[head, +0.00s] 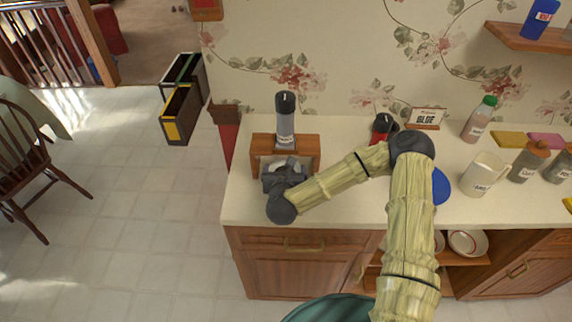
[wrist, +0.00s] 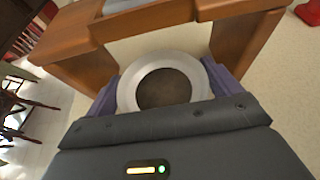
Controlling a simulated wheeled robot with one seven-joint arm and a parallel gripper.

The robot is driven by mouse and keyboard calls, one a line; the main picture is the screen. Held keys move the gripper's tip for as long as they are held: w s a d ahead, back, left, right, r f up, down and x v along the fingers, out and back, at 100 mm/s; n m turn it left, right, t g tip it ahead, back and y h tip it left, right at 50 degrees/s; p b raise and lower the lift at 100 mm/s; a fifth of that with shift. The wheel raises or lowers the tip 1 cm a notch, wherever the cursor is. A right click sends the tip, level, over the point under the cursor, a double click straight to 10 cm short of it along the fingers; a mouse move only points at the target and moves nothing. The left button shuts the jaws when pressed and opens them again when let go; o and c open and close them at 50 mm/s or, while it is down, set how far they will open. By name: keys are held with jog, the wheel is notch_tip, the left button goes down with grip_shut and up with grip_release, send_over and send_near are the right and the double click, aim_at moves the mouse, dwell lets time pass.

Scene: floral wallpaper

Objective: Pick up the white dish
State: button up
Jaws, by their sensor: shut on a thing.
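The white dish (wrist: 127,93) is a round piece with a wide white rim and a dark brown centre in the wrist view. My gripper (wrist: 163,88) is shut on it, with a purple-grey finger at each side of the rim. In the head view my gripper (head: 284,178) is at the front of a small wooden stand on the counter. Only a small white part of the dish (head: 287,163) shows there, behind the gripper. The dish is in front of the stand's opening; whether it touches the counter I cannot tell.
The wooden stand (head: 312,146) bears a grey bottle with a dark cap (head: 285,120). A red bottle (head: 381,128), a small sign (head: 426,118) and a white mug (head: 482,176) stand to the right. The counter's left edge is close; open floor (head: 130,200) lies beyond it.

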jog(key=s, duration=0.7)
jog(key=s+b, duration=0.1)
jog(key=s, duration=0.2)
jog(key=shift+s+a+r, duration=0.15)
jog(key=shift+s+a, duration=0.1)
jog(key=shift+s+a+p, duration=0.1)
jog(key=shift+s+p, duration=0.75)
jog(key=shift+p, duration=0.3)
jog(key=shift+s, duration=0.2)
